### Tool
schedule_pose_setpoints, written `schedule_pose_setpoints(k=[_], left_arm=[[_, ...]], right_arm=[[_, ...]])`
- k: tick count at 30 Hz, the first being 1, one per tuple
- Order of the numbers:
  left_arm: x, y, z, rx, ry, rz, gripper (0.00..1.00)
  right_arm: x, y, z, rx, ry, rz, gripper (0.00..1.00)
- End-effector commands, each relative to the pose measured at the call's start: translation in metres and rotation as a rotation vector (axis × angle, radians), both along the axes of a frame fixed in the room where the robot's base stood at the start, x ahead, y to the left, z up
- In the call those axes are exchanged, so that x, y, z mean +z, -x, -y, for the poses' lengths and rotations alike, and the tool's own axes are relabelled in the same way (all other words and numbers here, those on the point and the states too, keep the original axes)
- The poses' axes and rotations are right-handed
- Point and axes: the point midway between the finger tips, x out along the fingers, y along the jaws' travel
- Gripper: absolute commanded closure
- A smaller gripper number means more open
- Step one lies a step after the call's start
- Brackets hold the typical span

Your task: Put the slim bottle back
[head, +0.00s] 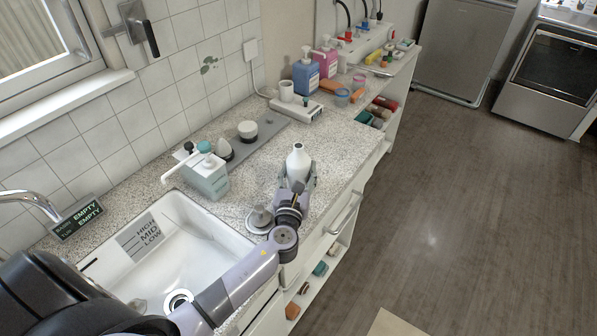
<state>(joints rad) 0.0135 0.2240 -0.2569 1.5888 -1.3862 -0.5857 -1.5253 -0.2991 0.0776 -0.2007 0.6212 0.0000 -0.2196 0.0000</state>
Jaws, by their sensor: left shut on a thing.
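A slim white bottle (298,163) with a narrow neck stands upright at the counter, right of the sink. My left gripper (297,184) comes from the near left and is shut on the bottle's lower part, with its fingers at the sides. The bottle's base is hidden by the gripper, so I cannot tell whether it touches the counter. My right gripper is not in view.
The white sink (205,234) lies left of the gripper, with a pump dispenser (207,170) behind it. A grey round-based item (260,219) sits close beside my arm. Blue (305,75) and pink (327,60) bottles stand further back. Speckled counter (340,140) behind the bottle is clear.

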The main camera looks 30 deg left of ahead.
Motion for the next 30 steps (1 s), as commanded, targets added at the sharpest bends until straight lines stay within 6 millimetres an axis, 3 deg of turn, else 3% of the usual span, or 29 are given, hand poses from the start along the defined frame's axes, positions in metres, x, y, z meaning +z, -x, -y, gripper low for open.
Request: schedule_pose_setpoints(k=[3, 4, 12, 24, 30], left_arm=[[-0.004, 0.000, 0.000, 0.000, -0.001, 0.002, 0.91], [-0.004, 0.000, 0.000, 0.000, 0.000, 0.000, 0.48], [-0.003, 0.000, 0.000, 0.000, 0.000, 0.000, 0.30], [0.003, 0.000, 0.000, 0.000, 0.000, 0.000, 0.29], [-0.002, 0.034, 0.012, -0.002, 0.002, -0.003, 0.29]], right_arm=[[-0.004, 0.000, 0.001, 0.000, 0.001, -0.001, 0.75], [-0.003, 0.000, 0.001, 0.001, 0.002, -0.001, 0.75], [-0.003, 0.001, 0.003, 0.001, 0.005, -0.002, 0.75], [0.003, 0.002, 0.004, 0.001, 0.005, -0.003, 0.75], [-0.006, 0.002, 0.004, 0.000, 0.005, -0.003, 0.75]])
